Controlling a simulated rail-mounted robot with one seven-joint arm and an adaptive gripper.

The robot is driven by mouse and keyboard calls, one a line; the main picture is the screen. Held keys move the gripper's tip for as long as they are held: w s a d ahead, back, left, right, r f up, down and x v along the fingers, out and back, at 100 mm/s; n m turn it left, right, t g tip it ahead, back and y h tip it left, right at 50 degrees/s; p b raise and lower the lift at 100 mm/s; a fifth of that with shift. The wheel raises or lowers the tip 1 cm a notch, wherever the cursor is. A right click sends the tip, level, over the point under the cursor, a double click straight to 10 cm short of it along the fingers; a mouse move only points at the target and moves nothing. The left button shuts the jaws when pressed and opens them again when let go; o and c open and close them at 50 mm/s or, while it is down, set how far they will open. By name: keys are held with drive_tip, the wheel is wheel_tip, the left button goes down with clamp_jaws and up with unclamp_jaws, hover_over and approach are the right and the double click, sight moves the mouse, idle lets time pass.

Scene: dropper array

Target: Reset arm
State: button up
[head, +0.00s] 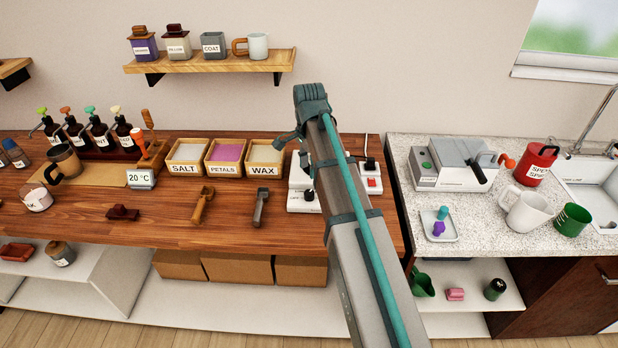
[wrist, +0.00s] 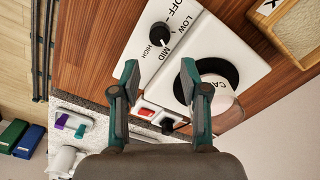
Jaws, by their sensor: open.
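My arm reaches up from the bottom right in the head view and hides part of the bench behind it. My gripper is open and empty in the wrist view (wrist: 160,70), with its two teal fingers apart. It is above a white heater unit (wrist: 122,82) and touches nothing that I can see. The heater has a black dial (wrist: 160,34) marked OFF, LOW, MID and HIGH, and a round black plate (wrist: 184,90). A white round item (wrist: 214,84) with a partly hidden label sits on the plate. In the head view the heater (head: 303,206) is partly behind my arm.
Boxes labelled SALT (head: 186,170), PETALS (head: 224,171) and WAX (head: 264,172) stand left of the heater. A red switch (head: 374,182) is right of my arm. A wall shelf (head: 205,63) holds jars and a mug. The right counter (head: 470,232) bears a machine, cups and a sink.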

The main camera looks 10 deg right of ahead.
drive_tip(key=shift+r, duration=0.85)
